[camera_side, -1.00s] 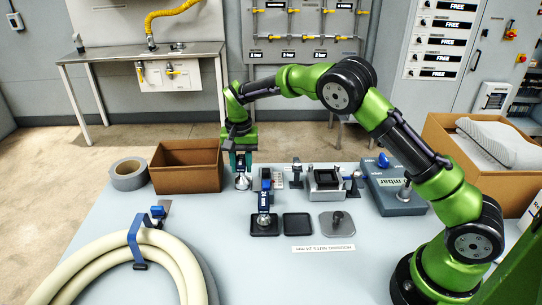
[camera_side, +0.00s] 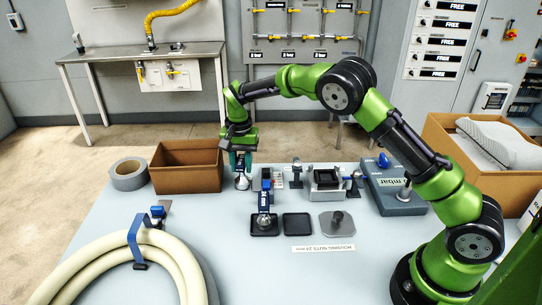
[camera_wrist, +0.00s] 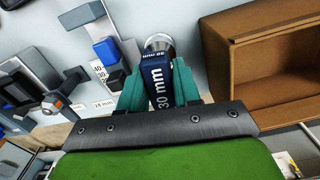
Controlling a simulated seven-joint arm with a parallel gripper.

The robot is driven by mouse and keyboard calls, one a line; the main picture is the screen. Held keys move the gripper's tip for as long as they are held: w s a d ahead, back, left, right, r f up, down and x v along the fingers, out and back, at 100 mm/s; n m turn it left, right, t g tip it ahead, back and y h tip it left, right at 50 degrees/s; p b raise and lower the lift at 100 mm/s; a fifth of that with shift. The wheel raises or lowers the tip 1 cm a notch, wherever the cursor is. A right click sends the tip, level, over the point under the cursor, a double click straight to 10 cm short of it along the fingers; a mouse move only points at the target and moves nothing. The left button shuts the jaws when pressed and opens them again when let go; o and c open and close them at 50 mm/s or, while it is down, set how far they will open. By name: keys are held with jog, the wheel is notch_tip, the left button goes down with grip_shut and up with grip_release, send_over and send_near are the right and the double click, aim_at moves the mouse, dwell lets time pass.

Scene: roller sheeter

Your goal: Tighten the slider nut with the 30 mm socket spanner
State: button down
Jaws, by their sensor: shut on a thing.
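I cannot make out the slider nut for certain in either view.
A brown open box (camera_side: 187,170) stands just left of my gripper. Another blue-handled spanner (camera_side: 264,200) stands in a black tray. To the right are an empty tray (camera_side: 297,224), a grey plate with a knob (camera_side: 337,224) and a metal housing (camera_side: 326,186). A hose coil lies front left.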

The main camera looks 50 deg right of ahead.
jog(key=shift+r, duration=1.4)
jog(key=shift+r, duration=0.1)
jog(key=shift+r, duration=2.4)
